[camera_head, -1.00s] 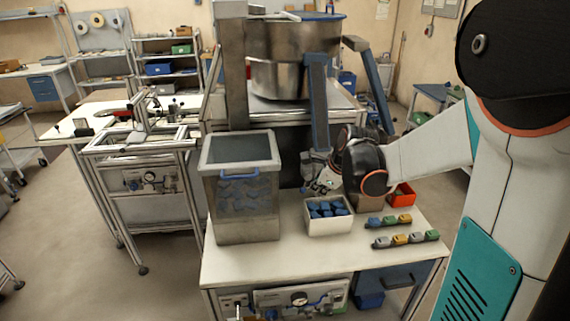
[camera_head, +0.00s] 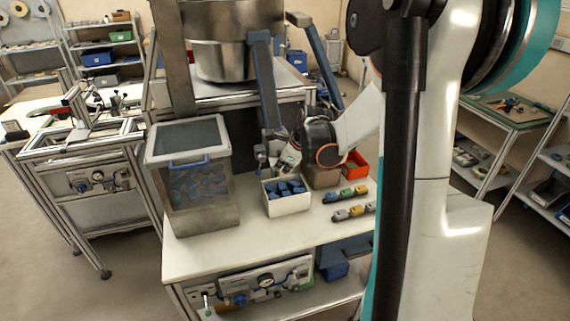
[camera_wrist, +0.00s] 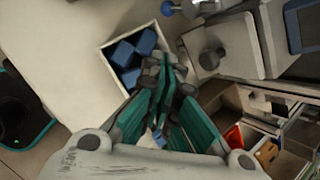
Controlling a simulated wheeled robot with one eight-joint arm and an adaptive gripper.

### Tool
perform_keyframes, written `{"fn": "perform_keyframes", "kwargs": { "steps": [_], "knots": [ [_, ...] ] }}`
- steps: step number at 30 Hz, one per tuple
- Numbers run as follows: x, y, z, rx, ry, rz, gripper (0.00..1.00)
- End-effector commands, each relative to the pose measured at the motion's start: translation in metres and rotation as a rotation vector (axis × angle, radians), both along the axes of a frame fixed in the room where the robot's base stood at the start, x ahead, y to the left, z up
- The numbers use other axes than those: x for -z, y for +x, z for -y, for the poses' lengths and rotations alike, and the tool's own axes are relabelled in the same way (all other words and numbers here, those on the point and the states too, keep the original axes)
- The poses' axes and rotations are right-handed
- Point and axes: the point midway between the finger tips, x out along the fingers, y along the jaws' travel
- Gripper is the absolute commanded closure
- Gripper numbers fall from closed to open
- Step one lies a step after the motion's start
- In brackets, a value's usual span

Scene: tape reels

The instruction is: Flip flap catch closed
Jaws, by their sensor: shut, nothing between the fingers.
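I cannot clearly identify the flap or its catch. A blue ball knob on a short metal stem (camera_wrist: 171,8) shows at the top of the wrist view. Beside it is a grey metal block with a round dark boss (camera_wrist: 211,58); I cannot tell if either belongs to the catch. My gripper (camera_wrist: 163,132), with teal finger pads, is shut and empty. In the wrist view it overlaps the edge of the white box of blue parts (camera_wrist: 108,48). In the head view my gripper (camera_head: 286,160) is small, above and behind that box, its fingertips unclear.
A clear-sided hopper (camera_head: 190,222) with a blue-handled lid stands left of the white box. A red bin (camera_head: 356,163) sits to the right, with small coloured blocks (camera_head: 347,194) in front. A steel bowl (camera_head: 222,60) stands behind. The bench front (camera_head: 235,245) is clear.

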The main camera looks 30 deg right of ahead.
Motion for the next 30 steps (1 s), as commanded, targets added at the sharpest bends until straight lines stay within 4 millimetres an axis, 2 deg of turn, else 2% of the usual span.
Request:
{"fn": "perform_keyframes", "kwargs": {
  "steps": [1, 9, 13, 18, 30],
  "knots": [
    [0.011, 0.006, 0.000, -0.001, -0.001, 0.000, 1.00],
    [0.051, 0.031, -0.003, -0.002, 0.000, -0.001, 1.00],
    [0.054, 0.048, -0.012, -0.003, -0.001, -0.001, 1.00],
    [0.058, 0.058, -0.017, -0.001, 0.000, -0.001, 1.00],
    [0.058, 0.061, -0.018, -0.001, -0.001, 0.000, 1.00]
  ]
}}
